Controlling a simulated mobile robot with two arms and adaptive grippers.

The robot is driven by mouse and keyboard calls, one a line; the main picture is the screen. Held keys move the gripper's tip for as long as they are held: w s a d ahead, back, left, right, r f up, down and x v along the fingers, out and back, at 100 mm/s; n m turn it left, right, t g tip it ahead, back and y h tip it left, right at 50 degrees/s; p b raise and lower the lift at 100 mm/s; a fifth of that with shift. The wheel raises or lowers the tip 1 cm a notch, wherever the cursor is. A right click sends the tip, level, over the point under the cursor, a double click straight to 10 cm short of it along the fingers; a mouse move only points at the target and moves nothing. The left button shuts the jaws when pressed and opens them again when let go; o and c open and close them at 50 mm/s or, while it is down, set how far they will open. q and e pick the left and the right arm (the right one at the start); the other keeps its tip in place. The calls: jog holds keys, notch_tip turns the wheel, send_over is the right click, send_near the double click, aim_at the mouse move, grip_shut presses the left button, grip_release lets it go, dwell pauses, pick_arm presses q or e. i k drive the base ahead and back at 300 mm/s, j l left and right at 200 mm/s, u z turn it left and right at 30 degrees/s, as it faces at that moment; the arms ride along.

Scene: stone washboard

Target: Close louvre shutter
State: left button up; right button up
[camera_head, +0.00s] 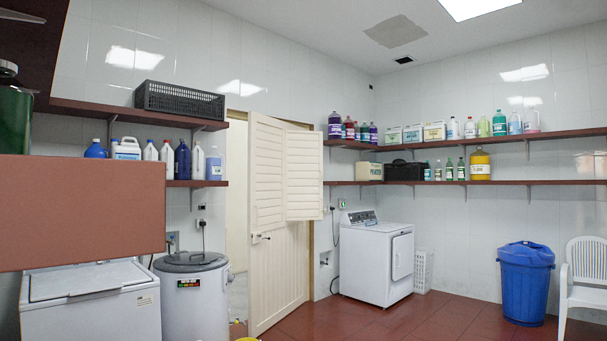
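A cream louvre shutter (304,172) with slats is on the upper part of a cream door (282,285) near the middle of the head view. Its slatted surface shows as two sections at different angles. The right section stands out past the door's right edge, so the shutter looks open. The left slatted section (268,170) lies along the door's upper left side. Neither of my grippers is in view.
A grey drum washer (192,300) and a white chest machine (90,310) stand left of the doorway. A white dryer (377,258) is right of the door. A blue bin (525,285) and white chair (586,270) stand farther right. Red floor (425,318) is clear in front.

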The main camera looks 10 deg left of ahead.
aim_at(304, 150)
jog(key=i+l+z, duration=0.15)
jog(key=l, duration=0.25)
jog(key=i+l+z, duration=0.2)
jog(key=i+l, duration=0.35)
jog(key=i, duration=0.2)
jog(key=i+l, duration=0.2)
jog(key=i, duration=0.25)
jog(key=i+l+z, duration=0.1)
jog(key=i, duration=0.3)
jog(key=i+l, duration=0.3)
jog(key=i, duration=0.15)
jog(key=i+j+u, duration=0.25)
jog(key=i+u, duration=0.15)
jog(key=i, duration=0.2)
jog(key=i+u, duration=0.35)
jog(key=i, duration=0.3)
jog(key=i+l+u, duration=0.1)
jog(key=i+u, duration=0.3)
jog(key=i, duration=0.25)
jog(key=i+j+z, duration=0.15)
jog(key=i+z, duration=0.15)
jog(key=i, duration=2.05)
